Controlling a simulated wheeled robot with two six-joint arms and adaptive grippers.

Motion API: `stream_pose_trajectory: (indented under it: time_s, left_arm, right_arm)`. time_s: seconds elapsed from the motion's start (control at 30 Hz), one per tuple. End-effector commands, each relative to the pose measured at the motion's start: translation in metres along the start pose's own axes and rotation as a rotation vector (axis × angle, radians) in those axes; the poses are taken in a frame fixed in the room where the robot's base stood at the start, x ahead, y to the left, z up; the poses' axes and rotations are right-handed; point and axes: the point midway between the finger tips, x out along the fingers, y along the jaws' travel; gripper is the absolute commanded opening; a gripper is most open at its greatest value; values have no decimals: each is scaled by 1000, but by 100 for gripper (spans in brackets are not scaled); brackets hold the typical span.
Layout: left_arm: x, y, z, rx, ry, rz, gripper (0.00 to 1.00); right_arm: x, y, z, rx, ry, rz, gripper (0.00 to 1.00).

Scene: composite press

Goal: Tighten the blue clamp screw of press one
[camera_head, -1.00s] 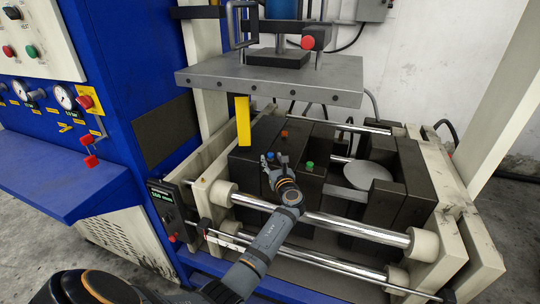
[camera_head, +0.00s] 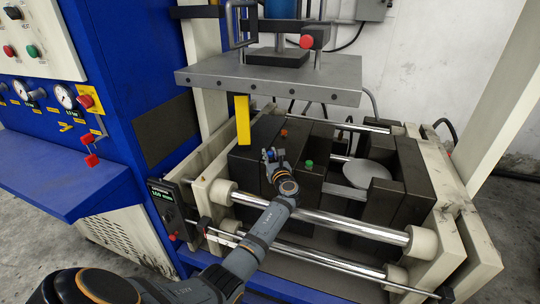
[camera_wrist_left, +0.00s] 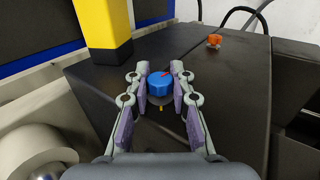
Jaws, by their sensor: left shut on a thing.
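The blue clamp screw (camera_wrist_left: 160,84) sits on top of a dark block (camera_wrist_left: 100,91), with a red mark on its top and a small yellow mark on the block in front of it. My left gripper (camera_wrist_left: 161,88) is shut on the blue screw, one finger on each side of it in the left wrist view. In the head view the left gripper (camera_head: 270,158) reaches down over the dark block and shows small; a bit of blue shows at its tips. My right gripper is not in view.
An orange screw (camera_head: 284,133) and a green screw (camera_head: 309,165) stand on the dark blocks close by. A yellow bar (camera_head: 242,120) rises just left of the gripper. A grey plate (camera_head: 270,82) hangs above, and chrome rods (camera_head: 350,225) run in front.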

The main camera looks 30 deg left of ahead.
Motion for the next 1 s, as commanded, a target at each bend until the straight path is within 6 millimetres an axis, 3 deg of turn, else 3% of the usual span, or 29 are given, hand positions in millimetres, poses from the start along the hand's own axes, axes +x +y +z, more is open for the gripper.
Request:
stream_pose_trajectory:
  time_s: [0.33, 0.63, 0.83, 1.0]
  left_arm:
    - [1, 1, 4, 2, -1, -90, 0]
    - [1, 2, 3, 5, -2, -335, 0]
    - [2, 2, 0, 4, -3, -526, 0]
    - [2, 2, -4, 4, -4, -687, 0]
  right_arm:
    - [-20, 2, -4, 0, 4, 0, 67]
    - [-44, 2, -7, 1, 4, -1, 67]
    - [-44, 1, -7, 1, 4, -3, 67]
    - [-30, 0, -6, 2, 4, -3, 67]
